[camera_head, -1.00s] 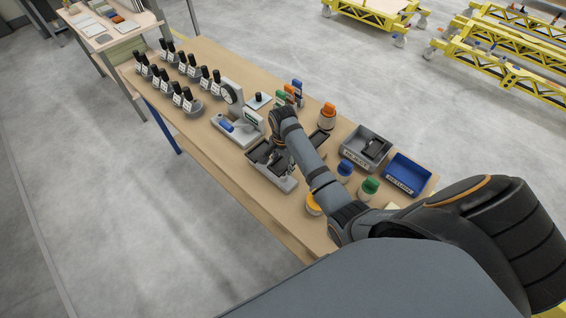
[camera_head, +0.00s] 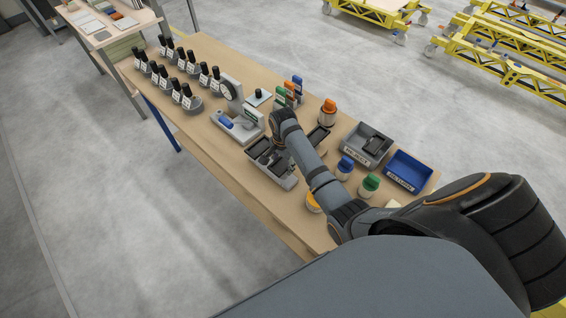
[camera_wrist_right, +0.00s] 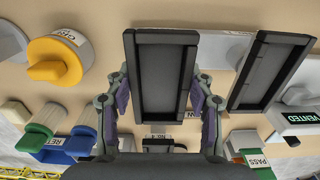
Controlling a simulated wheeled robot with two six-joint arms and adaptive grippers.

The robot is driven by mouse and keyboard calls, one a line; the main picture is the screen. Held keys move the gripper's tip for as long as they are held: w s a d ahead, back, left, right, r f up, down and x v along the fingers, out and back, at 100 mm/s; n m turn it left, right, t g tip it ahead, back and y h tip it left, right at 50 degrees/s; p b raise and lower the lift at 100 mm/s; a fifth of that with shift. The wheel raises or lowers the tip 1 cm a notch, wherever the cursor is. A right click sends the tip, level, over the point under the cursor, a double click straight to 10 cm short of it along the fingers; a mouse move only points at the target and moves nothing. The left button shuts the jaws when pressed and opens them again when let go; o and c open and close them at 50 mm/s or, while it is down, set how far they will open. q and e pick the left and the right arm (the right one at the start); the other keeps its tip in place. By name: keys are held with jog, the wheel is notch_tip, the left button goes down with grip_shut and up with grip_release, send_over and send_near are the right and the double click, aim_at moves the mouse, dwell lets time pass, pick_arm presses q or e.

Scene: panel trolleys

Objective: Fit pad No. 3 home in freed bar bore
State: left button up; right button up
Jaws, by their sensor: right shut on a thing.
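In the right wrist view, my right gripper (camera_wrist_right: 163,95) is shut on a dark rectangular pad (camera_wrist_right: 165,75) with a raised rim, one finger on each side. A small label by its lower end is too small to read fully, so I cannot confirm the number. In the head view, my right gripper (camera_head: 281,145) is low over the bench, mostly hidden by its own wrist. A grey fixture (camera_head: 283,181) with dark parts lies just below it. I cannot make out the bar bore. My left gripper is not in view.
Another dark rimmed pad (camera_wrist_right: 268,70) lies to the right in the wrist view.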

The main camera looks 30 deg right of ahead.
jog(key=shift+f+b, duration=0.35)
jog(key=shift+f, duration=0.5)
jog(key=o, duration=1.5)
jog(key=shift+c, duration=0.2)
notch_tip(320, 180, up, 3)
jog(key=shift+r+p, duration=0.1)
jog(key=shift+p, duration=1)
jog(key=shift+r, duration=2.35)
